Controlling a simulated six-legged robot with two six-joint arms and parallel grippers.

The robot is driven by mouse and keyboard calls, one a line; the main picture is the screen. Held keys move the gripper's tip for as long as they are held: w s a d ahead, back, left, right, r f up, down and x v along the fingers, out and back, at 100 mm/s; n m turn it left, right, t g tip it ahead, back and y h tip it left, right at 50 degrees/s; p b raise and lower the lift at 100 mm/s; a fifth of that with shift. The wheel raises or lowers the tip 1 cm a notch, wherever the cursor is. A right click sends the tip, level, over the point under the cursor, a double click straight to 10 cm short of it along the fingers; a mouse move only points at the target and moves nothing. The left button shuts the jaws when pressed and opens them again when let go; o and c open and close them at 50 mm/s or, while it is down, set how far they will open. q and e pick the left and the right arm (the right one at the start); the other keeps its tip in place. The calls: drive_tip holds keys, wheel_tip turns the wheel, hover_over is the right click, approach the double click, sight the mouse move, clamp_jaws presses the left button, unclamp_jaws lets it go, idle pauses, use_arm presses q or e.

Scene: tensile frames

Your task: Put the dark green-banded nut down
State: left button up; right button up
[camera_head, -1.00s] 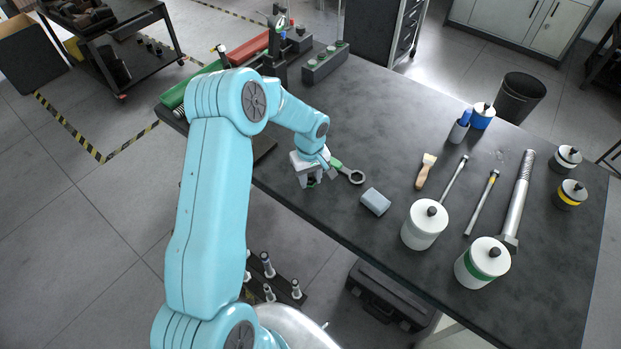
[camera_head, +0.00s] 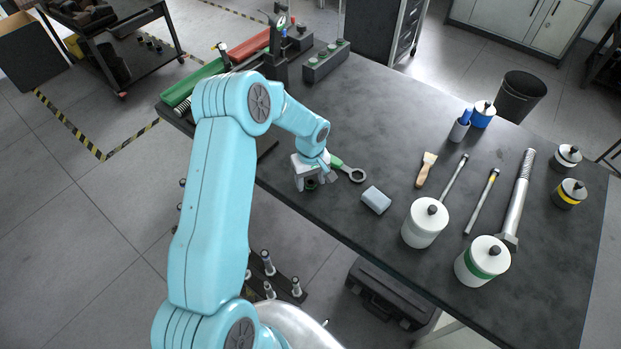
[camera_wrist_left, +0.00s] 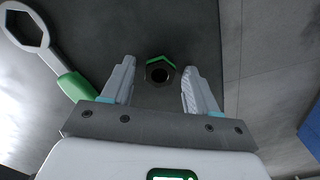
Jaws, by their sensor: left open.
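The dark green-banded nut (camera_wrist_left: 160,72) sits on the dark tabletop, its hole facing the wrist camera. It lies between the two spread fingers of my left gripper (camera_wrist_left: 157,84), with a visible gap on each side. In the head view my left gripper (camera_head: 312,182) is low at the near edge of the table, and the nut (camera_head: 311,185) shows as a small dark shape with green between its fingers. My right gripper is in neither view.
A green-handled ring wrench (camera_head: 352,174) lies just right of the gripper, also in the wrist view (camera_wrist_left: 50,50). A grey block (camera_head: 375,200) is beyond it. The table's middle is clear.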

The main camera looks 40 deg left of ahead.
use_arm(q)
wheel_tip(320, 180, up, 12)
drive_tip(key=b, duration=0.2)
drive_tip(key=shift+b, duration=0.4)
drive_tip(key=shift+s, duration=0.1)
